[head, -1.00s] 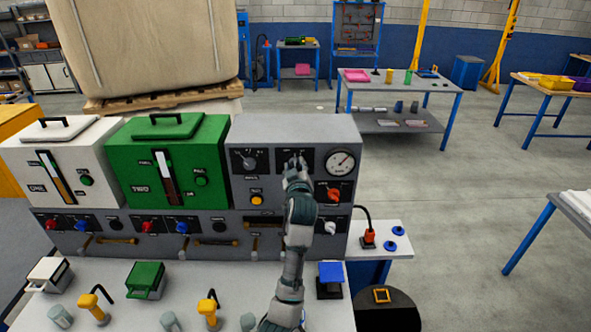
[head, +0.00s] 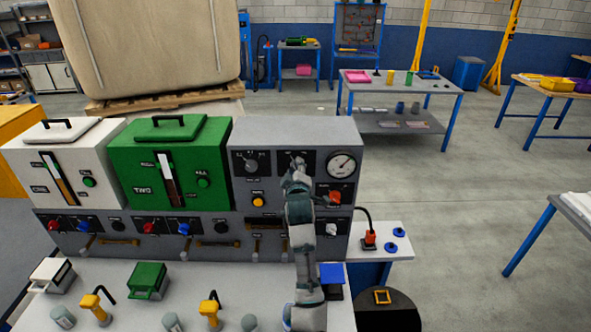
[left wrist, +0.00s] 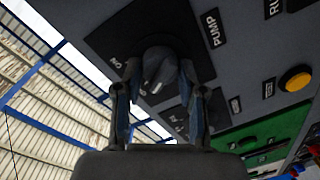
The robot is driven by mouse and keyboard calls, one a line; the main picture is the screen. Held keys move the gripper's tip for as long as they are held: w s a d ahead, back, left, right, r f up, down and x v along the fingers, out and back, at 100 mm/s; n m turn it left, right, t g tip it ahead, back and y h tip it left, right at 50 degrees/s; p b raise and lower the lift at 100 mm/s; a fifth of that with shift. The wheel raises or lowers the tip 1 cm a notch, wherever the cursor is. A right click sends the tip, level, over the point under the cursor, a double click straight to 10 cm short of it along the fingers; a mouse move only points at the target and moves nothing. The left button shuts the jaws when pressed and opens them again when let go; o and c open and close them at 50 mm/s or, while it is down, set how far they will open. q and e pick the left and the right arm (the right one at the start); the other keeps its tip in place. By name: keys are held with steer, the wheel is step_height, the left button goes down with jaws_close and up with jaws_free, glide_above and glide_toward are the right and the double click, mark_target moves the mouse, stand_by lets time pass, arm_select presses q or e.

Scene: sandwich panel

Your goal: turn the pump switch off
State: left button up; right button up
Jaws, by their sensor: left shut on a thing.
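The pump switch (left wrist: 160,72) is a dark rotary knob on a black plate, beside a PUMP label (left wrist: 211,28) in the left wrist view. A pale mark shows on the knob, and a small label, seemingly ON, is printed on the plate. My left gripper (left wrist: 162,95) has one finger on each side of the knob and is shut on it. In the head view my left gripper (head: 297,170) reaches up to the upper part of the grey control panel (head: 290,127) and mostly hides the switch. My right gripper is not in view.
A round gauge (head: 342,164) and a red-orange knob (head: 335,194) lie just right of my gripper. Another knob (head: 251,164) and a yellow button (head: 258,199) lie left. White (head: 50,150) and green (head: 165,135) boxes stand further left.

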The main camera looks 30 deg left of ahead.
arm_select(q)
steer(key=shift+w+d, duration=0.1)
steer(key=o, duration=0.9)
steer(key=shift+c, duration=0.2)
steer(key=o, duration=0.3)
steer(key=shift+w+f, duration=0.1)
steer(key=shift+w, duration=0.05)
steer(key=shift+w+f, duration=0.15)
steer(key=shift+w, duration=0.1)
steer(key=shift+s, duration=0.3)
steer(key=f+v, duration=0.1)
steer(key=v, duration=1)
steer(key=shift+s+d+r, duration=0.15)
steer(key=shift+d+r, duration=0.1)
steer(key=shift+r, duration=0.25)
steer(key=shift+a, duration=0.1)
steer(key=shift+f, duration=0.1)
